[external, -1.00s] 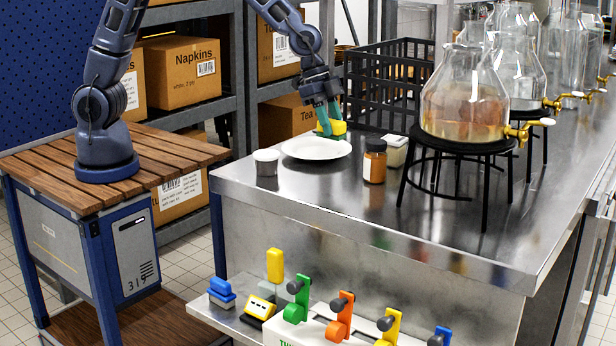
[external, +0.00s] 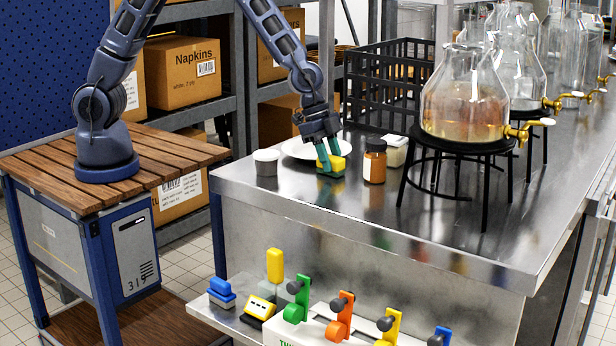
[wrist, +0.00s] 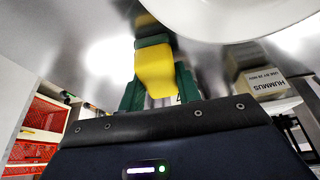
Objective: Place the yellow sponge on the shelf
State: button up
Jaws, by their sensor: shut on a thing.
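The yellow sponge (external: 339,163) is between the green fingers of my gripper (external: 330,164). My gripper is shut on it, just in front of the white plate, low over the steel counter (external: 440,224). I cannot tell whether the sponge touches the counter. In the wrist view the sponge (wrist: 155,70) sits between both fingers, its yellow face toward the camera. A low metal shelf (external: 215,311) juts out at the front, below the counter top. Grey shelving (external: 203,113) with boxes stands behind my arm.
The white plate (external: 292,147) lies behind my gripper, with a small white-lidded cup (external: 266,163) to its left. An orange-brown jar (external: 374,164) stands close on the right. The low shelf carries blue blocks (external: 221,290) and upright coloured handles (external: 340,315). The counter's front strip is clear.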

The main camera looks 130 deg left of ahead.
jog(key=shift+f, duration=0.15)
jog(key=o, duration=1)
jog(key=shift+c, duration=0.2)
